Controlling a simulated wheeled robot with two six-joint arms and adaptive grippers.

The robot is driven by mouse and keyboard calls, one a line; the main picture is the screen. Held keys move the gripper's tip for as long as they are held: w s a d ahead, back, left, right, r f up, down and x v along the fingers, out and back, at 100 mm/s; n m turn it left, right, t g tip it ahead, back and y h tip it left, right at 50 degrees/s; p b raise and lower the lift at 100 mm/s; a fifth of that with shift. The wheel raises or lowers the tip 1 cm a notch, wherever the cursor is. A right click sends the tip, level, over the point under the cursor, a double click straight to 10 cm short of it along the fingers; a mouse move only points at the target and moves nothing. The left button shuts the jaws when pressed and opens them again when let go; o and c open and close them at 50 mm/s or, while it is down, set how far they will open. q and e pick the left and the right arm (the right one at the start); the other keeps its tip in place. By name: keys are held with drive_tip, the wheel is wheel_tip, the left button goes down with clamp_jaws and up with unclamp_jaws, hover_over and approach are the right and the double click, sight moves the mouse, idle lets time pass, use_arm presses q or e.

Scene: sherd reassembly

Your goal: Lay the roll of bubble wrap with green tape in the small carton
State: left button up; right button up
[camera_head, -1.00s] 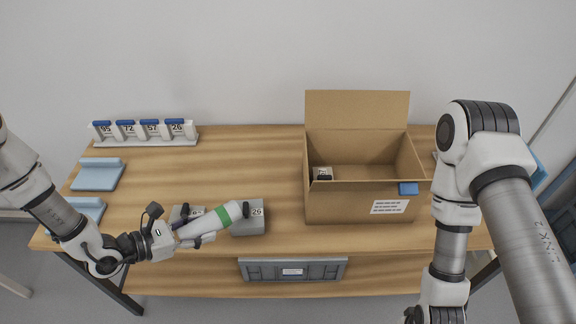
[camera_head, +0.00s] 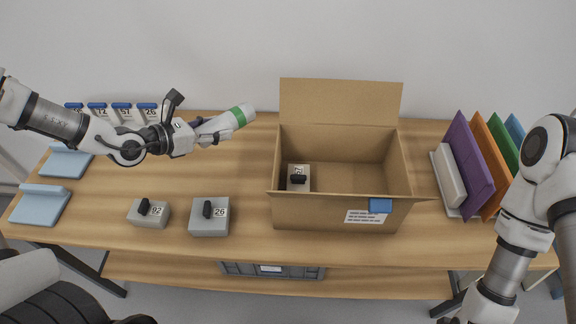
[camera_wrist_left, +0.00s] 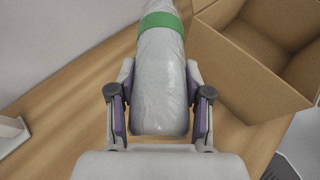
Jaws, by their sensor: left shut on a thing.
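The roll of bubble wrap (camera_head: 224,123) is white with a band of green tape near its far end. My left gripper (camera_head: 205,131) is shut on its near end and holds it above the table, left of the carton. The roll also shows in the left wrist view (camera_wrist_left: 160,85) between both fingers (camera_wrist_left: 160,112). The open cardboard carton (camera_head: 340,212) stands at the table's middle right, back flap up, with a blue tab and white label in front. It also shows in the left wrist view (camera_wrist_left: 238,68). My right gripper is out of view.
A block labelled 72 (camera_head: 300,170) sits inside the carton at the left. Blocks labelled 92 (camera_head: 155,220) and 26 (camera_head: 210,226) stand at the front left. Blue pads (camera_head: 40,205) lie far left. Coloured upright panels (camera_head: 468,160) stand right. Bare table lies left of the carton.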

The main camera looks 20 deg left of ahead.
use_arm(q)
drive_tip(key=b, duration=0.5)
hover_over(229, 175)
wheel_tip(229, 175, down, 6)
wheel_tip(229, 175, down, 9)
drive_tip(key=shift+s+d+f+b, duration=0.1)
drive_tip(key=shift+b, duration=0.85)
drive_tip(key=shift+f, duration=0.3)
drive_tip(key=shift+f, duration=0.2)
drive_tip(key=o, duration=1)
drive_tip(key=shift+o, duration=0.2)
drive_tip(key=shift+r, duration=0.15)
